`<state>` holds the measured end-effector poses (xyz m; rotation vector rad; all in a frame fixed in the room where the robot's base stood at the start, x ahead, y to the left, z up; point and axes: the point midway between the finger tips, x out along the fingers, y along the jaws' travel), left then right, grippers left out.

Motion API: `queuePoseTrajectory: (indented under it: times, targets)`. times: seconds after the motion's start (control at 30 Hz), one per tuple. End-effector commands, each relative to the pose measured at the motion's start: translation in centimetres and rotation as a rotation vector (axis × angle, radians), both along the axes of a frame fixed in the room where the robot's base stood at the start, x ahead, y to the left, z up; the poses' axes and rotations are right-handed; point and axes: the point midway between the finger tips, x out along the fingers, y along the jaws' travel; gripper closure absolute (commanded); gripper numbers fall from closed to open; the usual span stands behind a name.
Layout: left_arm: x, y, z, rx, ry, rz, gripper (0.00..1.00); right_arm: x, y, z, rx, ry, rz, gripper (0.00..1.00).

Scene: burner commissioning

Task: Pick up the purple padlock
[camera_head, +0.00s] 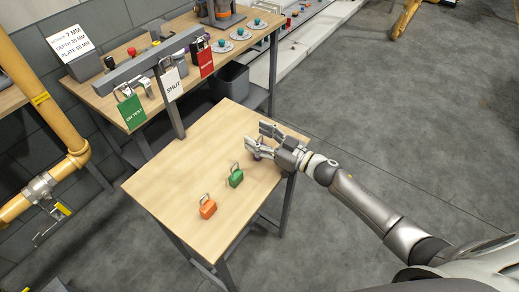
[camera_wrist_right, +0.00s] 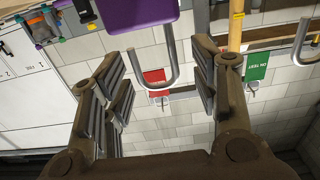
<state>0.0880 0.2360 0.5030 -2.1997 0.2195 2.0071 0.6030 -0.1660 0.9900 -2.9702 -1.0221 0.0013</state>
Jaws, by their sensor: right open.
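The purple padlock (camera_wrist_right: 140,14) shows at the top edge of the right wrist view, its metal shackle hanging down in the picture between my fingers. My right gripper (camera_wrist_right: 160,85) is open, with its fingers on both sides of the shackle; I see no contact. In the head view my right gripper (camera_head: 264,142) is low over the far right part of the small wooden table (camera_head: 165,185) and mostly hides the purple padlock. My left gripper is not in view.
A green padlock (camera_head: 236,177) and an orange padlock (camera_head: 208,208) stand on the same table, nearer the front. A tag rack with green, white and red tags (camera_head: 205,62) stands behind it. The table's left part is clear.

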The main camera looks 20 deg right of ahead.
Motion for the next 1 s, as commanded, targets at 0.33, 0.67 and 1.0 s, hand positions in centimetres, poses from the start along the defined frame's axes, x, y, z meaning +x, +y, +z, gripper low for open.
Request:
queuePoseTrajectory:
  times: [0.33,0.67,1.0]
  targets:
    - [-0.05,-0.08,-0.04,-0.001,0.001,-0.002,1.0,-0.02,-0.03,-0.07,-0.001,0.001,0.0,0.65]
    - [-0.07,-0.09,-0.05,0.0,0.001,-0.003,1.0,-0.03,-0.04,-0.07,-0.001,0.001,0.0,1.0]
    - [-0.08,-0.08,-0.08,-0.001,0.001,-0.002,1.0,-0.01,-0.04,0.14,-0.001,-0.001,0.0,1.0]
